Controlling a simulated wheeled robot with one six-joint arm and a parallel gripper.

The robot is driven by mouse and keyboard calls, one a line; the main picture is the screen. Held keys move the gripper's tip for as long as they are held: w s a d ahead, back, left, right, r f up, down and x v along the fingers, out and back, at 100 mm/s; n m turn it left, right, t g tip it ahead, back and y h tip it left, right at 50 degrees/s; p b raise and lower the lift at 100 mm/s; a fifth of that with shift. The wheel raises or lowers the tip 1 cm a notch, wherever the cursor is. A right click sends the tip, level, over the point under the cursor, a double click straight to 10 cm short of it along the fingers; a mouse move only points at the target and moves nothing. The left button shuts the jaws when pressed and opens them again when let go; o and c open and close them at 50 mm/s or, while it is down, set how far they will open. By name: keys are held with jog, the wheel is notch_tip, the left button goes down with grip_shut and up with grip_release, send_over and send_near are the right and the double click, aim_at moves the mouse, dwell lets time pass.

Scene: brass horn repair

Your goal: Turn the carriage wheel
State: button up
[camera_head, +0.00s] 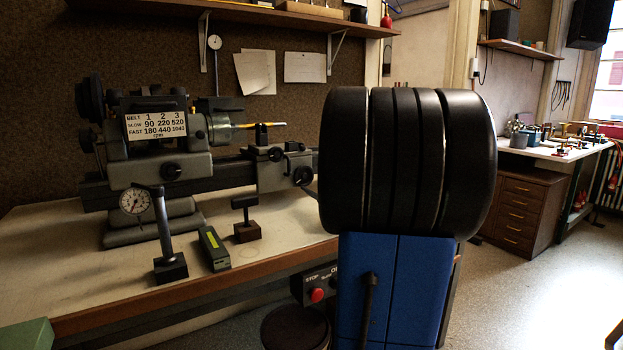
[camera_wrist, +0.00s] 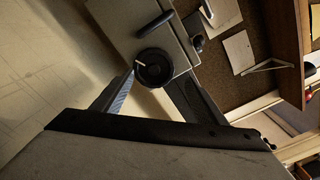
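The lathe carriage (camera_head: 274,176) stands on the bed at the right end of the visible lathe. A dark round wheel (camera_head: 304,176) shows on its front, close to the edge of my arm. In the wrist view a black round wheel with a pale handle (camera_wrist: 153,68) sits on a grey block. My gripper (camera_wrist: 158,82) is open, with one finger on each side of the view just below the wheel. Nothing shows between the fingers except the wheel beyond. I cannot tell whether a finger touches it. My gripper is hidden in the head view.
A dial gauge on a stand (camera_head: 160,235), a dark green box (camera_head: 213,249) and a small block with a T-handle (camera_head: 246,222) stand on the bench in front of the lathe. A red stop button (camera_head: 317,294) is below the bench edge. My arm blocks the bench's right end.

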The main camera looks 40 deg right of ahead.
jog(key=v, duration=1.4)
jog(key=shift+o, duration=0.3)
jog(key=shift+f, duration=0.15)
jog(key=shift+o, duration=1.2)
jog(key=m, duration=0.7)
send_near(305, 176)
jog(key=x, duration=0.8)
jog(key=shift+w, duration=0.1)
jog(key=shift+n, duration=0.4)
jog(key=c, duration=1.1)
